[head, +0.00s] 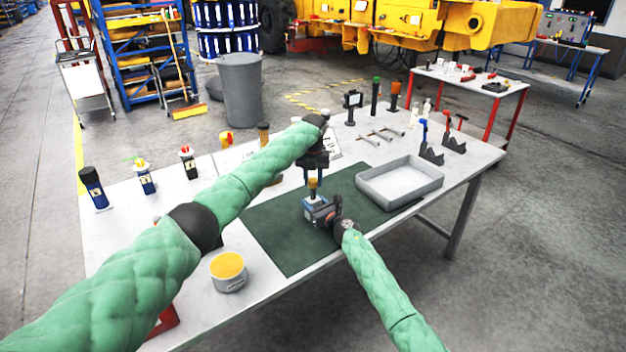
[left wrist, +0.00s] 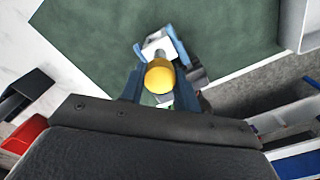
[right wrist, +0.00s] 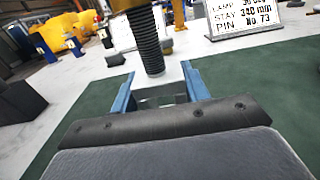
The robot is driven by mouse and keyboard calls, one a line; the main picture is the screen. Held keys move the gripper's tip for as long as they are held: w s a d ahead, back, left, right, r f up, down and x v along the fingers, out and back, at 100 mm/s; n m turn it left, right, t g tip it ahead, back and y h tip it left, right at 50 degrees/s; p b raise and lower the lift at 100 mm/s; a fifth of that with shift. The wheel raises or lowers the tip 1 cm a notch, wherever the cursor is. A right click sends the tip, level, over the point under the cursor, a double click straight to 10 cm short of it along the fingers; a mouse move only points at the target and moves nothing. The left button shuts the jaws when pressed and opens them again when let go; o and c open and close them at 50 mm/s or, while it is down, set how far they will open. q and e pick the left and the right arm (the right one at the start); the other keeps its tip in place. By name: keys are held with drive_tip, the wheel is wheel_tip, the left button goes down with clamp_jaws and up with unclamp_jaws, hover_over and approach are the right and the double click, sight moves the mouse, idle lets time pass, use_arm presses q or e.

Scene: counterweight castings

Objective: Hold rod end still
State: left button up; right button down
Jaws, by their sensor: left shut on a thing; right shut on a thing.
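My left gripper (head: 313,176) points down over the green mat, shut on a yellow-topped piece (left wrist: 159,77) between its blue fingers. Directly below it, my right gripper (head: 322,210) is low over the mat, shut on a small pale metal piece, seemingly the rod end (left wrist: 158,42). In the right wrist view a grey metal part (right wrist: 166,100) shows between the blue fingers. Whether the rod touches the rod end, I cannot tell.
The green mat (head: 285,255) lies under both grippers. A grey tray (head: 400,185) is right of them, with black stands (head: 432,154) beyond. A sign (right wrist: 245,18) stands behind. A yellow-topped tub (head: 228,272) and several bottles (head: 145,178) are left on the white table.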

use_arm(q)
drive_tip(key=m, duration=0.3)
drive_tip(key=o, duration=1.1)
drive_tip(key=shift+r, duration=0.1)
drive_tip(key=shift+r, duration=2.15)
drive_tip(key=shift+c, duration=0.5)
